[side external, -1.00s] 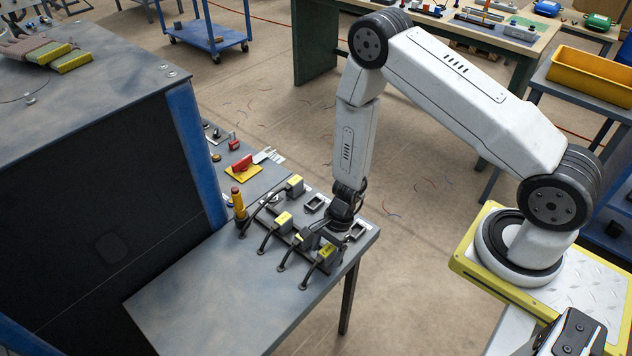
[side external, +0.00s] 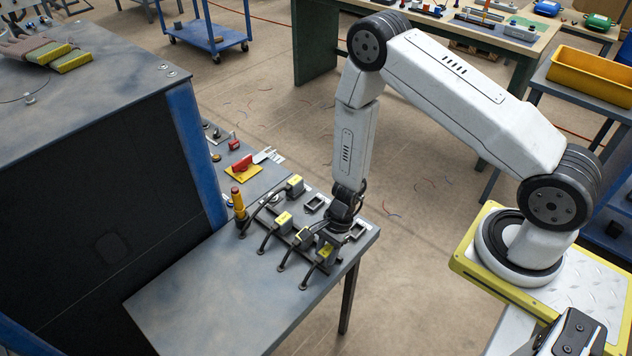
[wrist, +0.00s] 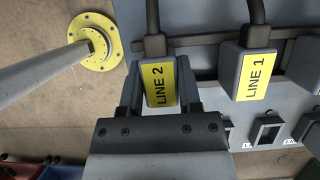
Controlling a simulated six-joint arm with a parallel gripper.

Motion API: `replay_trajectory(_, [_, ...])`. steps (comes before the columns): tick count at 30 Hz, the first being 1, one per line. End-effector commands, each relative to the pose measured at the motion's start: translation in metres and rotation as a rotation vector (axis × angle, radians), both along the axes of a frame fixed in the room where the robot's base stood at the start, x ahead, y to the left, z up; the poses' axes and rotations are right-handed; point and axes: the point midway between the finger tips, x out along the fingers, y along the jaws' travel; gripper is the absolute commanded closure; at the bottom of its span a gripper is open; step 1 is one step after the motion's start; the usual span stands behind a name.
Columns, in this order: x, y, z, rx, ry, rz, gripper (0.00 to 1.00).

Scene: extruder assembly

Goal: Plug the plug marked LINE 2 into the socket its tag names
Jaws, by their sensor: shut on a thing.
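The grey plug marked LINE 2 (wrist: 160,84) has a yellow label and a black cable running up out of the wrist view. My gripper (wrist: 160,92) has one finger on each side of this plug and is shut on it. In the side view my gripper (side external: 328,238) is down at the near-right plug (side external: 325,252), which still sits in the row on the bench. An empty rectangular socket (wrist: 266,131) lies right of my gripper in the wrist view. Its small tag is cut off or too small to read.
The LINE 1 plug (wrist: 254,74) stands close to the right of LINE 2. More plugs stand in the row, including one with a yellow top (side external: 283,219). The bench front (side external: 220,305) is clear.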

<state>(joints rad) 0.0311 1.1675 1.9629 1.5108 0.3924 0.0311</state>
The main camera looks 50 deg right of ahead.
Motion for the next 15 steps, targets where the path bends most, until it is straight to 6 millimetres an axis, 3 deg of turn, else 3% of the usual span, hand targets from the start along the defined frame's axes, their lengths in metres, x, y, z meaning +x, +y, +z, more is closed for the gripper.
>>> replay_trajectory(15, [0.001, 0.000, 0.013, 0.000, -0.002, 0.000, 1.00])
